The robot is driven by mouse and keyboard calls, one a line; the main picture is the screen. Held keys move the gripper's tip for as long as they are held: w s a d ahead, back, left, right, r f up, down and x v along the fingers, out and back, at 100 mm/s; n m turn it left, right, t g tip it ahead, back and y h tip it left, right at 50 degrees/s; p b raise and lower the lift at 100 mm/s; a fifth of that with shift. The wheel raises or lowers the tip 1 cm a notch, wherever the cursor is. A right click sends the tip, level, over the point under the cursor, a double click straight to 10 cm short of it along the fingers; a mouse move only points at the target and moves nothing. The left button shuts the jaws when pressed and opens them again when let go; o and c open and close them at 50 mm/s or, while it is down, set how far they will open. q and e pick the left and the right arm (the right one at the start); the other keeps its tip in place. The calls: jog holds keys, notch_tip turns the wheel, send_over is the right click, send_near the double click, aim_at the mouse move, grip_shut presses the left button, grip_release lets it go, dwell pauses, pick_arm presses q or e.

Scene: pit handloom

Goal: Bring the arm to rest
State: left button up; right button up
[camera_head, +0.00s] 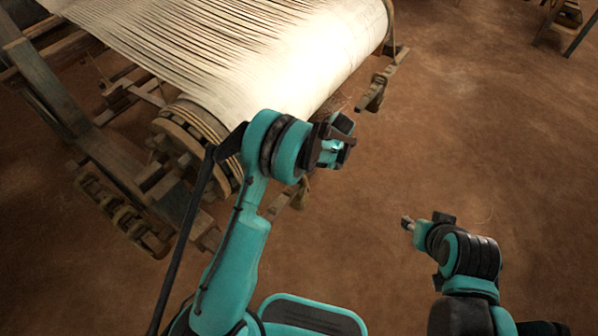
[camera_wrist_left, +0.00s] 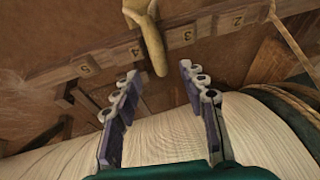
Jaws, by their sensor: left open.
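My left arm reaches up from the bottom of the head view, and its gripper (camera_head: 342,140) is beside the front right end of the loom's cloth roll. In the left wrist view the two fingers of the left gripper (camera_wrist_left: 158,72) are spread apart with nothing held between them. My right gripper (camera_head: 407,223) is low over the bare floor at the right of the head view. It is too small there to tell whether it is open or shut.
The loom's white warp (camera_head: 250,50) and wooden frame (camera_head: 62,95) fill the upper left. The left wrist view shows a numbered wooden rail (camera_wrist_left: 205,32) and a tan curved piece (camera_wrist_left: 150,35) overlapping it. Brown floor (camera_head: 480,120) is clear on the right.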

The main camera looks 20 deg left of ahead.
pick_arm(q)
jog(key=s+a+r+m+t+h, duration=0.15)
jog(key=s+r+m, duration=0.35)
jog(key=r, duration=0.6)
jog(key=s+r+m+t+h, duration=0.1)
jog(key=s+r+m+t, duration=0.1)
jog(key=s+r, duration=0.7)
jog(key=s+a+r+m+t+h, duration=0.1)
jog(key=s+m, duration=0.5)
jog(key=s, duration=0.6)
notch_tip(320, 180, up, 2)
jog(key=t+h, duration=0.1)
jog(key=t, duration=0.1)
jog(key=shift+a+m+t, duration=0.2)
jog(key=shift+m+t, duration=0.15)
jog(key=shift+m, duration=0.05)
